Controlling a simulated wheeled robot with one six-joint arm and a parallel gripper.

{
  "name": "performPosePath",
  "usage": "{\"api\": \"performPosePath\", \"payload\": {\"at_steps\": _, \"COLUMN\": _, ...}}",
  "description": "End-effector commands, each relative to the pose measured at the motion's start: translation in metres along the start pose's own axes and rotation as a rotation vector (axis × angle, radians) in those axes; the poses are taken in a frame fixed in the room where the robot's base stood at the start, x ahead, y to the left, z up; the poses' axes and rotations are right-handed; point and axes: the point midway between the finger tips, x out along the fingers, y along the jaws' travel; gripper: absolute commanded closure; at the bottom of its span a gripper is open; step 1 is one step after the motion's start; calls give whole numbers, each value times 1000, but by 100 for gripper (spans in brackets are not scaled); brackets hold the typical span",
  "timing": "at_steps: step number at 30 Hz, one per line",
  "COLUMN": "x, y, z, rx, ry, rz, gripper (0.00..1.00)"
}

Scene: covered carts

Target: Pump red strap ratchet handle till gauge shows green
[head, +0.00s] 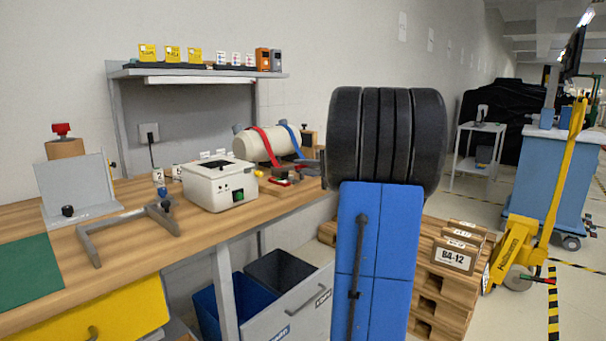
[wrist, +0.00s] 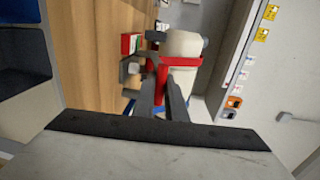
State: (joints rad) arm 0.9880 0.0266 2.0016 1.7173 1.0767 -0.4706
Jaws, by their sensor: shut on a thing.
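A cream cylinder (head: 258,146) lies on the wooden bench with a red strap (head: 264,147) and a blue strap (head: 292,140) around it. In the wrist view the cylinder (wrist: 183,44) and red strap (wrist: 184,62) lie just beyond my gripper (wrist: 162,88). Its two dark fingers are closed on the red ratchet handle (wrist: 162,74), which shows between them. A small red box with a pale face and a dark green patch (wrist: 131,43) sits beside the ratchet; its reading is too small to tell.
A white box (head: 218,184) with a green knob and a grey metal frame (head: 120,226) stand on the bench left of the cylinder. A shelf (head: 200,73) with small boxes is above. Bins (head: 280,272) sit below. A large dark ribbed shape blocks the head view's centre.

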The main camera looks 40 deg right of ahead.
Motion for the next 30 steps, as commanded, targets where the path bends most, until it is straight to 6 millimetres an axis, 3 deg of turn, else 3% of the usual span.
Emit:
{"api": "performPosePath", "payload": {"at_steps": 15, "x": 19, "y": -46, "z": 0, "rx": -7, "ry": 0, "rz": 389, "gripper": 100}}
{"api": "performPosePath", "payload": {"at_steps": 30, "x": 44, "y": -70, "z": 0, "rx": -1, "ry": -2, "rz": 693, "gripper": 100}}
